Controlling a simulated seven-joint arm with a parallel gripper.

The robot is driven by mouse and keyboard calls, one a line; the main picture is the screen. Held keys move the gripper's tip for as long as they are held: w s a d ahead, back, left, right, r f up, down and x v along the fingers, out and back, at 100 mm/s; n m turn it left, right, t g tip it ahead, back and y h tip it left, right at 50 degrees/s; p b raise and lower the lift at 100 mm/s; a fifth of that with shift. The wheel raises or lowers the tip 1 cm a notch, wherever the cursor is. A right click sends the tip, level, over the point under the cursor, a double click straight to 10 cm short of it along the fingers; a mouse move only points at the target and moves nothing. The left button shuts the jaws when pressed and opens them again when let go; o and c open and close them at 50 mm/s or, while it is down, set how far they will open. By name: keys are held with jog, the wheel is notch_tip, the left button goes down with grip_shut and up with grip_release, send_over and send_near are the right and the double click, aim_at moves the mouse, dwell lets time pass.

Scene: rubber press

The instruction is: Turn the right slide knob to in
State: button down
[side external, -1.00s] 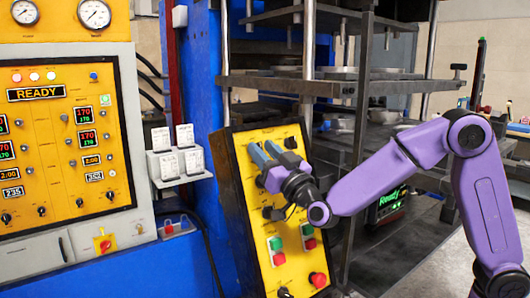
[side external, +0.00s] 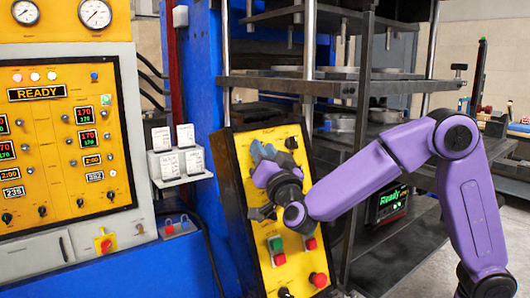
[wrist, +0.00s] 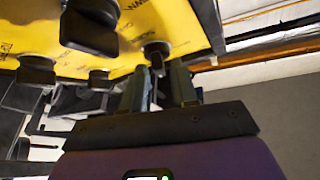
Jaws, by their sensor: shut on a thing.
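The slanted yellow control box (side external: 297,263) carries several dark knobs. My gripper (side external: 264,153) is at its upper part in the side external view, with its fingers reaching to the panel. In the wrist view my gripper (wrist: 162,80) has a finger on each side of a dark round-based knob (wrist: 155,50) near the panel's edge and is shut on it. Another dark knob (side external: 291,143) shows to the upper right of my gripper. My gripper covers the held knob in the side external view. The labels are too blurred to tell the knob's name or setting.
Other knobs (wrist: 90,28) stand close to the left of my fingers in the wrist view. Below my gripper are a green button (side external: 275,243) and a red mushroom button (side external: 318,280). The press plates (side external: 290,87) stand behind the box. A second panel reads READY (side external: 36,94).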

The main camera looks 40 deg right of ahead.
jog(key=shift+a+m+g+h, duration=0.1)
jog(key=shift+m+g+h, duration=0.85)
jog(key=shift+m, duration=0.65)
jog(key=shift+a+m+g+h, duration=0.1)
jog(key=shift+m+g+h, duration=0.8)
jog(key=shift+m, duration=0.7)
jog(key=c, duration=1.2)
grip_release()
jog(key=v, duration=1.7)
jog(key=shift+s+a+f, duration=0.1)
jog(key=shift+s+f, duration=0.05)
